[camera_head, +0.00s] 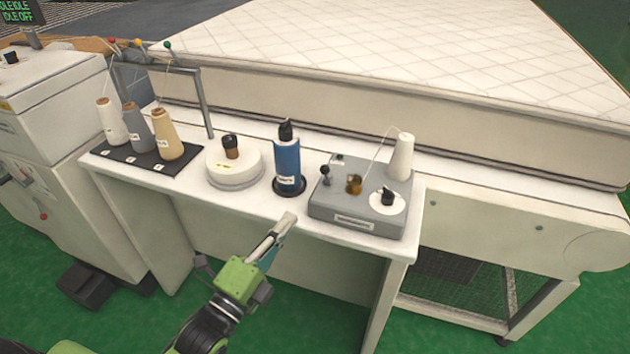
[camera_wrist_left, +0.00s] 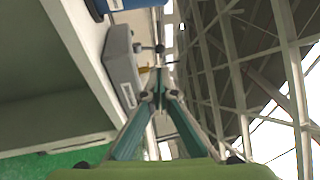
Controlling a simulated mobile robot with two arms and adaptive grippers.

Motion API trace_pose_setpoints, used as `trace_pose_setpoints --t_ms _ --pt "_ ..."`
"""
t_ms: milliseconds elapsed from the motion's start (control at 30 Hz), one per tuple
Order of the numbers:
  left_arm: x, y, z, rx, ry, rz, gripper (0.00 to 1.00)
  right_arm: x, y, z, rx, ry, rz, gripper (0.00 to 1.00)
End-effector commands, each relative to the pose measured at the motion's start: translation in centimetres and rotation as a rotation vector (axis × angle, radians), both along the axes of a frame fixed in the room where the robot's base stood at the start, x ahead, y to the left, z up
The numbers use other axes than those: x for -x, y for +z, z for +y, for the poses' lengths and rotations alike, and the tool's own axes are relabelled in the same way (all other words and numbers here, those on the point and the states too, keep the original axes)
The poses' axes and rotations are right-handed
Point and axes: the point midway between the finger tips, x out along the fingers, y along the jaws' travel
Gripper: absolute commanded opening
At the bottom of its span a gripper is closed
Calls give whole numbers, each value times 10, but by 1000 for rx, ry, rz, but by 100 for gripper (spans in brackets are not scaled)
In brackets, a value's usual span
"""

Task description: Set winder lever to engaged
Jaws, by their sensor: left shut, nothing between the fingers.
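The winder is a grey box (camera_head: 340,206) at the right end of the white table. A lever with a round black knob (camera_head: 325,171) stands up at its left side. Beside the lever are a brass bobbin (camera_head: 354,184) and a black knob (camera_head: 387,196) on a white disc. The winder also shows in the left wrist view (camera_wrist_left: 121,62), where small dark knobs stick out from it. My left gripper (camera_head: 285,222) is shut and empty, at the table's front edge, left of and apart from the winder. Its fingertips meet in the left wrist view (camera_wrist_left: 160,92). My right gripper is out of view.
A blue bottle (camera_head: 287,163) on a black base stands just left of the winder. Further left are a round white turntable (camera_head: 234,166) and several thread cones on a black tray (camera_head: 146,159). A white cone (camera_head: 401,157) stands at the winder's back right. A mattress (camera_head: 400,45) lies behind.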

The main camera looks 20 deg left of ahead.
Motion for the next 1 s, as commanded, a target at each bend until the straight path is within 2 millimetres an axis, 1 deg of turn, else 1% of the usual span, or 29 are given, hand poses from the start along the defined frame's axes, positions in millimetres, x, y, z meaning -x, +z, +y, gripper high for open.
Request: trace_pose_setpoints --t_ms 33,300,500,600,700,1000 --pt "-10 5 -2 1 1 -4 0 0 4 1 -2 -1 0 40" --pt "-64 16 -15 2 1 -3 0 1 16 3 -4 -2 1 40" --pt "-95 22 -22 1 0 -2 0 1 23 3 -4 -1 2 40" --pt "-104 22 -25 1 0 0 0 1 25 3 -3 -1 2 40" --pt "-109 22 -26 0 0 1 0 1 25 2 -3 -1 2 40" --pt "-110 22 -26 0 0 1 0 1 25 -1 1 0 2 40"
